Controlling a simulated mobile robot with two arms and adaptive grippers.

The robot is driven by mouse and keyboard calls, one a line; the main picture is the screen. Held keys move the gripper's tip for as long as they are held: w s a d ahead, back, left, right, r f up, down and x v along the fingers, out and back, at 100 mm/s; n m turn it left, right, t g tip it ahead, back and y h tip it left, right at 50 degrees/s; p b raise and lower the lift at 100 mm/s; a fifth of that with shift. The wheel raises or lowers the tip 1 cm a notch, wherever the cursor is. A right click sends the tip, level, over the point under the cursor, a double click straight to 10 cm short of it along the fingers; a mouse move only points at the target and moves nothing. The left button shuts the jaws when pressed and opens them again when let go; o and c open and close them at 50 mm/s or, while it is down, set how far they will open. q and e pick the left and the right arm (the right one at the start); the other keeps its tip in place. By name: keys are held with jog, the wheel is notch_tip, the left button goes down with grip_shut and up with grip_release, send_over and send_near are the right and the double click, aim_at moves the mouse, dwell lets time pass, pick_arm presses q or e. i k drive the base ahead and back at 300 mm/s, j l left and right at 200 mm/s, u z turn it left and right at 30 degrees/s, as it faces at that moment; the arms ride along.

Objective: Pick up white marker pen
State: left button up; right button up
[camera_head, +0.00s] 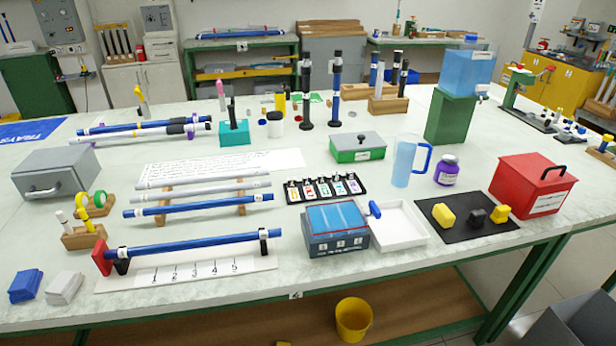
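Neither of my grippers is in view. No object can be identified with certainty as the white marker pen.
The pale table (330,275) is crowded. A grey box (56,174) stands at left, a red box (532,184) at right. A yellow bucket (354,319) is below the front edge.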

aim_at(60, 214)
jog(key=i+j+u, duration=0.1)
jog(key=u, duration=0.3)
jog(key=i+j+u, duration=0.1)
jog(key=u, duration=0.25)
jog(key=i+j+u, duration=0.15)
jog(key=u, duration=0.25)
jog(key=i+j+u, duration=0.1)
jog(key=u, duration=0.25)
